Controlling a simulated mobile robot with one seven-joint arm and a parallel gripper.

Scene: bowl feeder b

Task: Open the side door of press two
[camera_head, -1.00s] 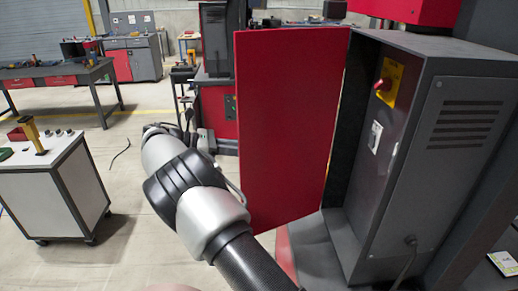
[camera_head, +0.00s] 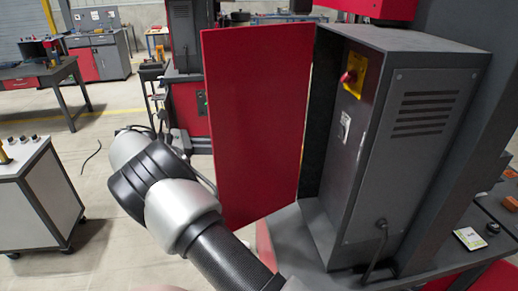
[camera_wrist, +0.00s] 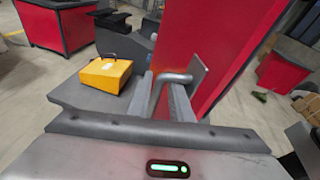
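The side door (camera_head: 255,120) is a tall red panel standing open, swung out to the left of the dark grey press cabinet (camera_head: 415,155), along whose left edge it hangs. In the head view my arm passes in front of the door's lower left part, and my gripper is hidden. In the wrist view the red door (camera_wrist: 215,45) rises on the right. My gripper (camera_wrist: 163,92) has its grey fingers beside the door, around or next to a bent silver bar (camera_wrist: 168,80) that looks like a handle. Whether the fingers press on the bar is unclear.
A yellow switch plate with a red knob (camera_head: 354,76) is on the cabinet's inner side. A white cart (camera_head: 40,195) stands at left, with workbenches behind. A yellow box (camera_wrist: 106,75) sits on a dark surface in the wrist view.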

